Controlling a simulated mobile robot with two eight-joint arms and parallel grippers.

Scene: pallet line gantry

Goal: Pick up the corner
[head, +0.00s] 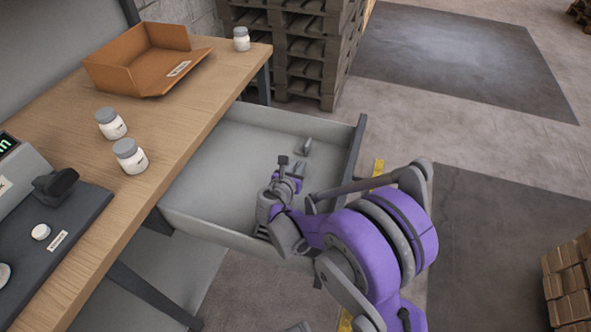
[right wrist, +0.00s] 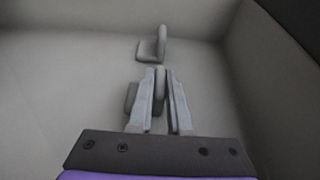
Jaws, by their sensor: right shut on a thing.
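My right gripper (head: 287,172) reaches down into the open drawer (head: 222,165). In the right wrist view its fingers (right wrist: 161,74) are shut on a small grey corner (right wrist: 159,80). One leg of this corner stands between the fingers, and another part sticks out left of the left finger. In the head view the held corner (head: 283,160) shows as a small dark piece at the fingertips. A second grey corner (head: 304,147) lies on the drawer floor just beyond the fingers, apart from them. It also shows in the right wrist view (right wrist: 153,48). My left gripper is not in view.
The drawer's grey walls (head: 350,150) stand close around my gripper. The wooden bench (head: 180,90) carries an orange open box (head: 140,58), several white jars (head: 130,157) and a dark pad (head: 50,235) with a device. Stacked pallets (head: 305,50) stand behind the drawer.

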